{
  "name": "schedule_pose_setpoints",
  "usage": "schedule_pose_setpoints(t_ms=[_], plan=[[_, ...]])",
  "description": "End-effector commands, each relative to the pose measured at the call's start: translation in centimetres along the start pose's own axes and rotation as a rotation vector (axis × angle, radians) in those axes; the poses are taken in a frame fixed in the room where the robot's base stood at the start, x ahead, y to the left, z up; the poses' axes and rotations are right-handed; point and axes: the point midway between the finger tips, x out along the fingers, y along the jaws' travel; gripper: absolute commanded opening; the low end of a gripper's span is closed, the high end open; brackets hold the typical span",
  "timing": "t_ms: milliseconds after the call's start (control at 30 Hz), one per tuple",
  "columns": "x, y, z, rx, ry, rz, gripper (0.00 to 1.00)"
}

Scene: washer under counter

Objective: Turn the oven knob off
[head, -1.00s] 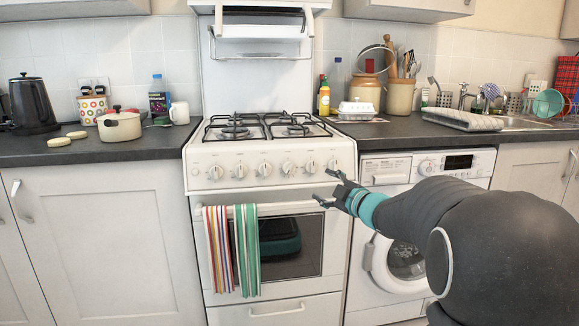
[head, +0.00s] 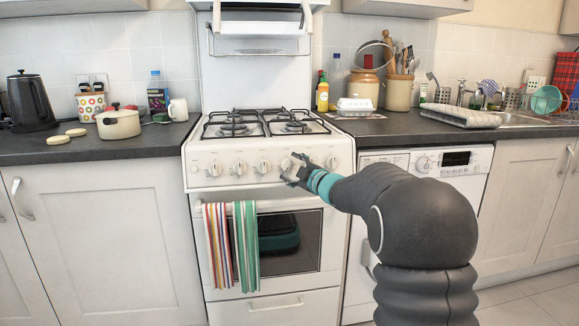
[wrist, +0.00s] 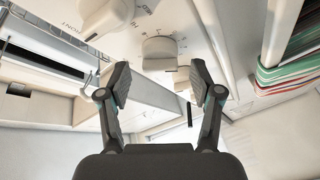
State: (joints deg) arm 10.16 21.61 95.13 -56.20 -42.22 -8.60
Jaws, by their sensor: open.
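The white oven (head: 270,205) has a row of several round knobs on its front panel, including one (head: 263,167) left of my gripper and one (head: 331,162) at the right end. My gripper (head: 291,169) is open in front of the panel's right half and hides part of it. In the wrist view, my gripper's two fingers (wrist: 158,82) are spread and empty. One knob (wrist: 160,50) shows beyond the gap between them, apart from the fingertips. A larger-looking knob (wrist: 107,17) is at the upper left. Which knob is the oven's, and its exact setting, I cannot tell.
Striped towels (head: 245,245) hang on the oven door handle (head: 285,204), below and left of my gripper. A washer (head: 440,162) stands right of the oven under the dark counter (head: 425,132). Pan supports (head: 290,122) lie on the hob above the panel.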

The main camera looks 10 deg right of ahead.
Motion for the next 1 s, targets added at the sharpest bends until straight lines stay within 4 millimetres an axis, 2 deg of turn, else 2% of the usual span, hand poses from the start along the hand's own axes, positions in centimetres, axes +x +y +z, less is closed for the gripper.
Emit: schedule_pose_setpoints(t_ms=[167,467,567,700,733,1000], plan=[[1.17,0.0,-0.01,0.0,0.0,0.0,0.65],[1.33,-0.03,0.01,0.0,0.0,0.0,0.65],[1.33,-0.03,0.01,0.0,0.0,0.0,0.42],[1.33,-0.03,-0.01,0.0,0.0,0.0,0.07],[1.33,-0.03,-0.02,0.0,0.0,0.0,0.05],[1.34,-0.15,0.03,0.017,0.001,0.01,0.05]])
